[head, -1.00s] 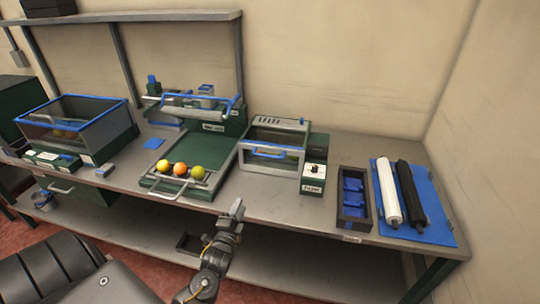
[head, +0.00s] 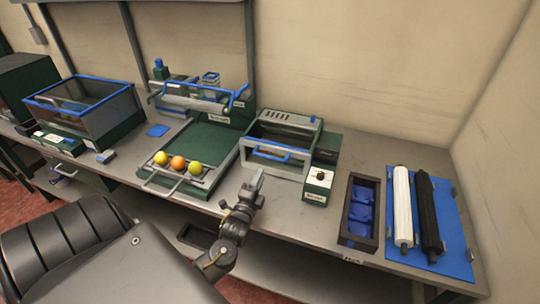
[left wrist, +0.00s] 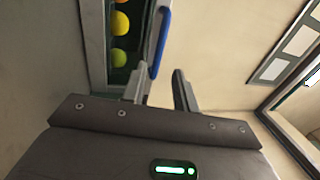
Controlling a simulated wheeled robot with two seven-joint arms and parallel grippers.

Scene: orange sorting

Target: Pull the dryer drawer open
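A blue bar (left wrist: 159,44) lies just beyond the left finger there. Round fruits (left wrist: 119,39) show beside it in a pale frame. My right gripper is not visible.
A green tray (head: 207,142) with three fruits on a rail stands left of the dryer. A small control box (head: 318,183) is at its right. A dark bin with blue inserts (head: 345,225) and a blue mat with rollers (head: 455,235) lie further right.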

